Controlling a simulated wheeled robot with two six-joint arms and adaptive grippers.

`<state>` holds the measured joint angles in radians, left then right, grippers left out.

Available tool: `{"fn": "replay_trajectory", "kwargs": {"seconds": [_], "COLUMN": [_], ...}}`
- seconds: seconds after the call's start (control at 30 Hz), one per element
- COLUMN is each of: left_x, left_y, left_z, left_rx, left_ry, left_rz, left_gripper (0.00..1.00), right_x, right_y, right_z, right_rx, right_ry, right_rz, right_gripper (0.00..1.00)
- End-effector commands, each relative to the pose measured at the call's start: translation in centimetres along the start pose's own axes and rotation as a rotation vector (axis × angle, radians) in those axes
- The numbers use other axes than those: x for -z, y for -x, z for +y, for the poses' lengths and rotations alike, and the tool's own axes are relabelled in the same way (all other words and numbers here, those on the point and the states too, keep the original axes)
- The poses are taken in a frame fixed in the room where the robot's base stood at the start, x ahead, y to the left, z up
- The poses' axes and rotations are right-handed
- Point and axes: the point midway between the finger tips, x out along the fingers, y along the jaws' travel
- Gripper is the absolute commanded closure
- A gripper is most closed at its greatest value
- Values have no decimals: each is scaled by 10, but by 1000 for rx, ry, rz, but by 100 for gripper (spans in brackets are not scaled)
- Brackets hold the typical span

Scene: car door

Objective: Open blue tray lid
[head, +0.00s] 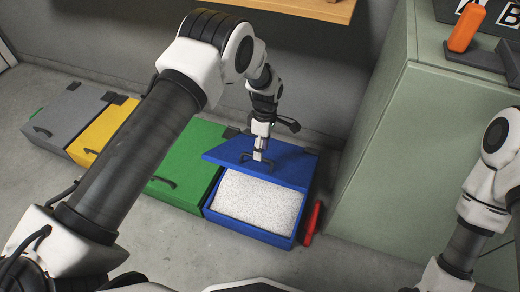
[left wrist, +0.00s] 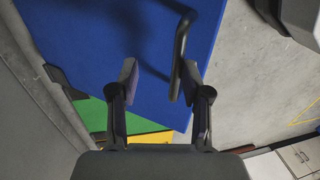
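The blue tray (head: 250,235) stands on the floor right of the green box and holds a white, grainy filling. Its blue lid (head: 285,165) is tilted up at the back, so the front part of the inside shows. My left gripper (head: 261,155) is at the lid's dark handle (head: 245,157). In the left wrist view, my left gripper (left wrist: 158,75) has its fingers apart over the blue lid (left wrist: 135,30). The dark handle (left wrist: 178,50) lies close to the right finger, on its inner side; contact is unclear. My right arm shows at the right edge, its gripper out of view.
Green (head: 188,165), yellow (head: 98,132) and grey (head: 62,122) boxes stand in a row to the left. A red object (head: 312,222) is beside the tray's right side. A pale green cabinet (head: 415,150) stands to the right. A wooden shelf (head: 300,8) is above. Floor in front is clear.

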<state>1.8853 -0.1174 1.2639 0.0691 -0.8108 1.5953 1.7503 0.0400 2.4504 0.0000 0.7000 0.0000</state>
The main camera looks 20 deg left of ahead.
Motion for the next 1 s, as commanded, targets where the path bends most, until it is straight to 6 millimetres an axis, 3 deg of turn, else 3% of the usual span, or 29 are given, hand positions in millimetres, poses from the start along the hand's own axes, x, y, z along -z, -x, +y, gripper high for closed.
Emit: {"fn": "replay_trajectory", "kwargs": {"seconds": [0.43, 0.57, 1.0], "left_x": [-1, -1, -1], "left_y": [0, 8, 106], "left_z": [0, 1, 0], "left_rx": [-3, -4, 0], "left_ry": [0, 0, 0], "left_rz": [-1, -1, -1], "left_gripper": [63, 63, 63], "right_x": [0, 0, 0], "right_y": [0, 0, 0], "right_z": [0, 0, 0], "right_rx": [0, 0, 0], "right_ry": [0, 0, 0], "right_rz": [0, 0, 0], "right_gripper": [77, 77, 77]}}
